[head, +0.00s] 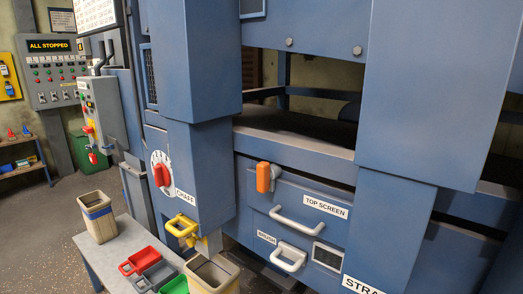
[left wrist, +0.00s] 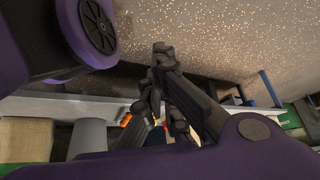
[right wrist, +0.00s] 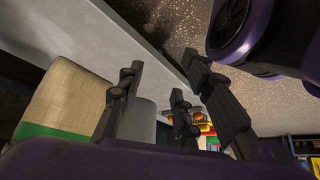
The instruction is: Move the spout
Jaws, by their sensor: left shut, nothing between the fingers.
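No part labelled as a spout shows. In the head view a blue chute marked CHAFF (head: 205,165) hangs at centre left, with a red pointer knob (head: 162,175) on a white dial and a yellow handle (head: 182,226) low on its front. Whether this is the spout I cannot tell. Neither gripper shows in the head view. In the left wrist view my left gripper (left wrist: 163,62) is shut and empty, above speckled floor. In the right wrist view my right gripper (right wrist: 161,72) stands with its fingers apart and nothing between them.
A beige bin (head: 212,275) stands below the chute. A grey bench (head: 112,255) carries another bin (head: 97,215) and red, grey and green scoops (head: 140,260). A drawer marked TOP SCREEN (head: 300,190) has an orange latch (head: 266,177). Open floor (head: 50,225) lies at left.

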